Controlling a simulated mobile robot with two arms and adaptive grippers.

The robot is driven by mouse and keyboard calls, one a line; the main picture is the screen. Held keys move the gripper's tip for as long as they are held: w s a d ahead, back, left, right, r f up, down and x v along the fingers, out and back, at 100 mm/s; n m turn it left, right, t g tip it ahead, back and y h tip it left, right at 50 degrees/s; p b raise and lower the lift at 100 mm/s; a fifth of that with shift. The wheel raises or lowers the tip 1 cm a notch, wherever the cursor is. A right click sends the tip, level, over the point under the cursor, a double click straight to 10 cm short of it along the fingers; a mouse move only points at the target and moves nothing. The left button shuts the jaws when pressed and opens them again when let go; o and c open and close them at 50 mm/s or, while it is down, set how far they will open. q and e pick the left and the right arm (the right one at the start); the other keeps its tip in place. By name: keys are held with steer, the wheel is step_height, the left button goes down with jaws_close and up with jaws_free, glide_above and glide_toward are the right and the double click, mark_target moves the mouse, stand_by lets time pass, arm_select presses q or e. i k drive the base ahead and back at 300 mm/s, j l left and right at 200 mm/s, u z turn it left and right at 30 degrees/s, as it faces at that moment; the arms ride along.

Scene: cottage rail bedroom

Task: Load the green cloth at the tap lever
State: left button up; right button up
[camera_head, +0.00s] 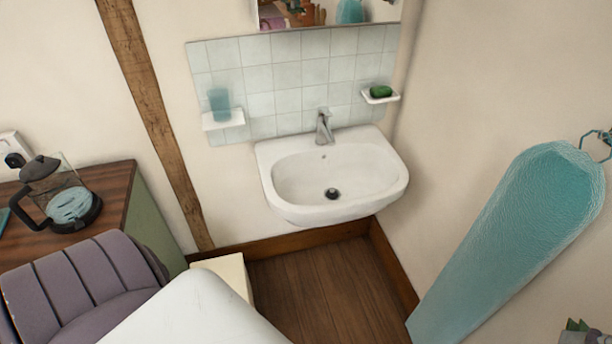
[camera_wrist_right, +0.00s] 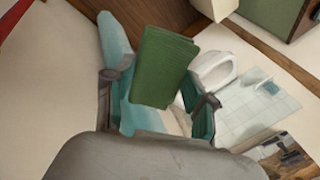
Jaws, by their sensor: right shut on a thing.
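The green cloth (camera_wrist_right: 162,66) shows in the right wrist view as a folded, flat green block between the fingers of my right gripper (camera_wrist_right: 160,98), which is shut on it. The tap lever (camera_head: 323,114) is on top of the chrome tap (camera_head: 324,134) at the back of the white basin (camera_head: 340,180). No cloth shows on the tap. In the head view a small grey and green part shows at the lower right corner, too cut off to identify. The cloth is apart from the basin. My left gripper is in neither view.
A teal ironing board (camera_head: 510,235) hangs on the right wall. Small shelves hold a blue cup (camera_head: 219,104) and green soap (camera_head: 380,91). A glass coffee pot (camera_head: 68,195) stands on the wooden cabinet (camera_head: 120,185), with a purple padded chair (camera_head: 85,285) in front. Floor (camera_head: 320,290) below the basin is clear.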

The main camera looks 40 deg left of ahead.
mark_target(323, 111)
steer(key=j+u, duration=0.1)
steer(key=u, duration=0.35)
steer(key=i+u, duration=0.15)
steer(key=u, duration=0.25)
steer(key=i+u, duration=0.1)
steer(key=u, duration=0.35)
steer(key=i+u, duration=0.1)
steer(key=u, duration=0.3)
